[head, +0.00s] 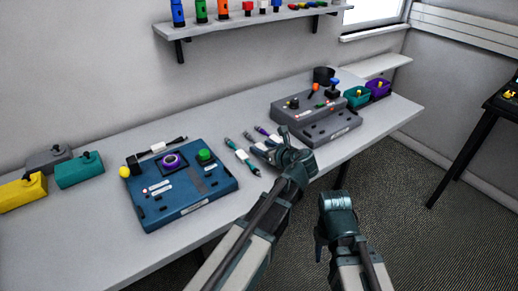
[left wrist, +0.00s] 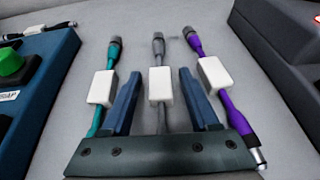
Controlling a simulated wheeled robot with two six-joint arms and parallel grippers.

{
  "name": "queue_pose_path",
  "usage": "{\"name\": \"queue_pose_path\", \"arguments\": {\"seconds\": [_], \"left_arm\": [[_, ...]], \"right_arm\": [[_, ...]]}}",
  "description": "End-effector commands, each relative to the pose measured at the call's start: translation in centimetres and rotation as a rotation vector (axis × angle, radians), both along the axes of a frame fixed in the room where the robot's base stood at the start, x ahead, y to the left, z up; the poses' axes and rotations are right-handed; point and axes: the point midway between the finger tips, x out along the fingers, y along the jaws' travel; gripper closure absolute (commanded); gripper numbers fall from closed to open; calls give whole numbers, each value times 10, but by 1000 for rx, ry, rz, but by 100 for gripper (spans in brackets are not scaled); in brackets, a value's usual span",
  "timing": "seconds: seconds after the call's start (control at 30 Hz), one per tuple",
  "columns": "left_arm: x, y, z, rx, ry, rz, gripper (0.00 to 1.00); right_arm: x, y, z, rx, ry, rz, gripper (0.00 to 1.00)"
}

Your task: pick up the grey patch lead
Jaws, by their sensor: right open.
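The grey patch lead (left wrist: 158,52) lies lengthwise on the table in the left wrist view, with a white tag (left wrist: 160,85) around it. My left gripper (left wrist: 159,75) is open, one blue finger on each side of the lead, with gaps visible between fingers and tag. I cannot tell how high the fingers are above the table. The lead's near end is hidden behind the gripper body. In the head view my left gripper (head: 287,142) partly covers the leads. My right gripper (head: 336,203) is open and empty, in front of the table edge.
A teal lead (left wrist: 113,52) lies left of the grey one and a purple lead (left wrist: 233,110) right of it, both tagged and close to the fingers. A blue control box (head: 215,192) and a grey control box (head: 340,127) flank the leads.

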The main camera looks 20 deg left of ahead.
Motion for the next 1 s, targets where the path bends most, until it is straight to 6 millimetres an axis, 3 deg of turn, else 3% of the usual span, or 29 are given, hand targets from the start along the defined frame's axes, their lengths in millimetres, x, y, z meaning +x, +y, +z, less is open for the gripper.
{"name": "queue_pose_path", "arguments": {"seconds": [0.03, 0.3, 0.77, 1.0], "left_arm": [[0, 0, 0, 0, 0, 0, 50], [0, 0, 0, 0, 0, 0, 98], [0, 0, 3, 0, 0, 0, 100], [0, 0, 22, 0, 0, 0, 100]], "right_arm": [[0, 0, 0, 0, 0, 0, 50], [0, 0, 0, 0, 0, 0, 50], [0, 0, 3, 0, 0, 0, 50], [0, 0, 22, 0, 0, 0, 50]]}}
